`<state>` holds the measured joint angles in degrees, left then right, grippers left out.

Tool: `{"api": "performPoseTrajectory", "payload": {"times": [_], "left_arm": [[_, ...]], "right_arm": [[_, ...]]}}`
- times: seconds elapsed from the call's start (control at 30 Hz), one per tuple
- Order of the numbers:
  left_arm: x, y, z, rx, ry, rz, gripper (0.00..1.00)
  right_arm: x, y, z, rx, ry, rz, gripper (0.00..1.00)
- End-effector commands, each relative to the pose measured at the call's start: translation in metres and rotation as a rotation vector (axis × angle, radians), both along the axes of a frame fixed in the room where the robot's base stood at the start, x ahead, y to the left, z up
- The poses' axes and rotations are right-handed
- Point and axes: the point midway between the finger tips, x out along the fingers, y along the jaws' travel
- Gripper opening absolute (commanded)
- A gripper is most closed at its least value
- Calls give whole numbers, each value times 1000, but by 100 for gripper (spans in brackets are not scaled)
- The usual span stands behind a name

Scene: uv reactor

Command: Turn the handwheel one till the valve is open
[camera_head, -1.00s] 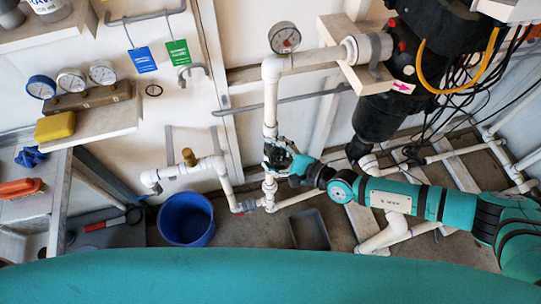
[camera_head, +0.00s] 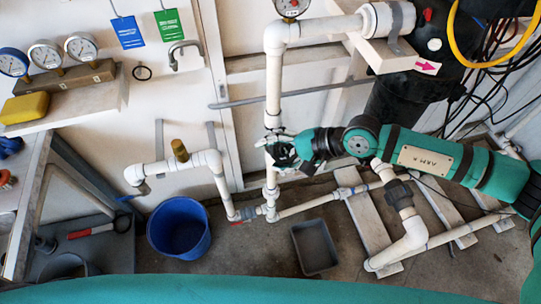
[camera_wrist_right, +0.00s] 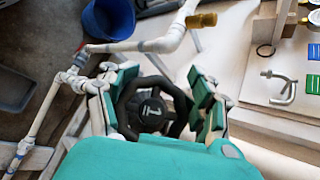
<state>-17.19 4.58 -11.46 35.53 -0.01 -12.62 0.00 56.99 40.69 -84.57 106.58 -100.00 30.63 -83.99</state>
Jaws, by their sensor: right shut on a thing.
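The handwheel (camera_wrist_right: 152,108) is black, with a "1" on its hub, and fills the middle of the right wrist view. It also shows as a dark ring in the head view (camera_head: 283,153), partly hidden by my gripper. It sits at the vertical white pipe (camera_head: 273,95). My right gripper (camera_head: 282,148) is shut on the handwheel; in the wrist view its fingers (camera_wrist_right: 160,100) lie on either side of the rim. The valve body behind the wheel is hidden. My left gripper is not in view.
A blue bucket (camera_head: 179,228) and a grey tray (camera_head: 314,247) stand on the floor below the pipes. A white pipe with a brass fitting (camera_head: 180,150) runs left of the wheel. A black filter housing (camera_head: 400,98) with cables stands at the right. Gauges (camera_head: 45,54) sit on a shelf.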

Motion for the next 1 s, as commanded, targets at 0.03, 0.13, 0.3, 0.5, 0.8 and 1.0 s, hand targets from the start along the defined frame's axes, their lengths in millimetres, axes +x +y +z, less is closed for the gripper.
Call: {"api": "performPoseTrajectory", "payload": {"times": [0.03,0.13,0.3,0.5,0.8,1.0], "left_arm": [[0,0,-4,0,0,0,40],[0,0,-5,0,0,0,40],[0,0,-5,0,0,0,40],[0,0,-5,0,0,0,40],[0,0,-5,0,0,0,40],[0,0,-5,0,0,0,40]], "right_arm": [[-4,0,-5,-11,8,12,24],[-4,0,-4,-20,4,20,24],[-4,-1,-4,-26,5,24,24],[-4,-1,-4,-26,5,23,24],[-2,-1,-3,-24,2,21,89],[-1,-1,-2,-23,-2,19,92]]}}
